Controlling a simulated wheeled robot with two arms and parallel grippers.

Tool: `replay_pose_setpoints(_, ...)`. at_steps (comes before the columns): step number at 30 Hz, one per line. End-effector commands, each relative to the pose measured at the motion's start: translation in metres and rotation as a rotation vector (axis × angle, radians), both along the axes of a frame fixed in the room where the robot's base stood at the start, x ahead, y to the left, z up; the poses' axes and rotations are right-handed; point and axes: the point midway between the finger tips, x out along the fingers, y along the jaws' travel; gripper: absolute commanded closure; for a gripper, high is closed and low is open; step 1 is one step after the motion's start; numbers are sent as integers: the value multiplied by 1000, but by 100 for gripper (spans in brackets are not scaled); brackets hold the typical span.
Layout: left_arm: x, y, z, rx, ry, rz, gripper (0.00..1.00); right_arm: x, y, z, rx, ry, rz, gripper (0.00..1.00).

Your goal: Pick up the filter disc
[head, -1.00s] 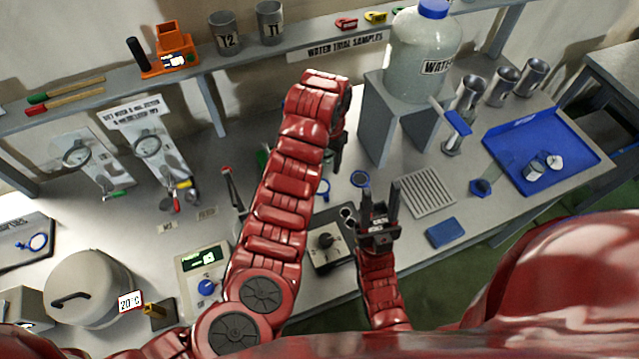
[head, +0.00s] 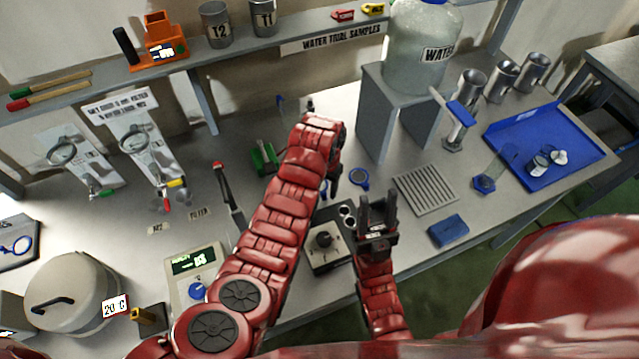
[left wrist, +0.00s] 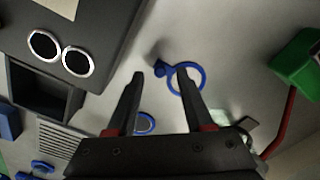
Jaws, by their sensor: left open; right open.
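I cannot pick out the filter disc with certainty; the "FILTER" label (head: 200,213) lies on the bench with no clear disc beside it. Two blue rings are near my left gripper. In the left wrist view, one blue ring (left wrist: 203,79) with a knob lies just beyond the fingertips, and another blue ring (left wrist: 152,122) shows between the fingers. My left gripper (left wrist: 138,98) is open and empty, pointing down over the bench; in the head view the forearm mostly hides it (head: 334,188). My right gripper (head: 377,205) is open and empty, with fingers up, near the bench's front edge.
A dark-topped box with two round holes (left wrist: 110,30) is close to the left gripper. A green object (left wrist: 295,62) with a red rod lies opposite. A grey ribbed rack (head: 425,190), blue tray (head: 510,133) and water-bottle stand (head: 373,125) are to the right.

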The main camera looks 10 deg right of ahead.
Motion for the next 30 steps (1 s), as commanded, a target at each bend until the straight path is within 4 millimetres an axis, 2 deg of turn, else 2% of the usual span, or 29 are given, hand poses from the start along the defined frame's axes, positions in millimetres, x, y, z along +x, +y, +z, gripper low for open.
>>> replay_pose_setpoints(6, 0, 1, -15, 2, 2, 0, 48, 0, 0, 7, 0, 1, 0, 55)
replay_pose_setpoints(14, 0, 0, -18, -1, -1, 0, 48, 0, 0, 7, 0, 1, 0, 55)
replay_pose_setpoints(17, 0, 0, -18, -1, -1, 0, 63, 0, 0, 7, 0, 1, 0, 55)
replay_pose_setpoints(23, 0, 0, -18, -1, -1, 0, 99, 0, 0, 7, 0, 1, 0, 55)
replay_pose_setpoints(30, 0, 0, -17, -1, -1, 0, 100, 0, 0, 7, 0, 1, 0, 55)
